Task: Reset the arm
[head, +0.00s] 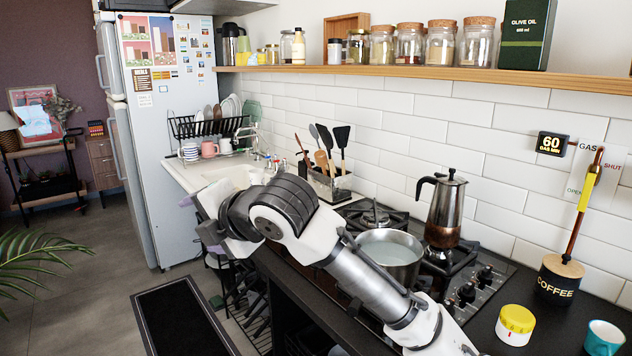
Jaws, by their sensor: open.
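My arm reaches in from the bottom right, bends over the counter's front edge and ends left of the hob. My gripper (198,219) is at its far end, in front of the sink, over the edge of the counter. It is open, turned away from the camera and partly hidden by my wrist. I see nothing held in it.
On the gas hob (497,283) stand a steel pot (388,246) and a moka pot (444,210). A coffee jar (557,281), a yellow-lidded jar (515,325) and a teal mug (604,338) stand at right. The sink (228,175) and fridge (172,150) are beyond. Floor at left is mostly clear.

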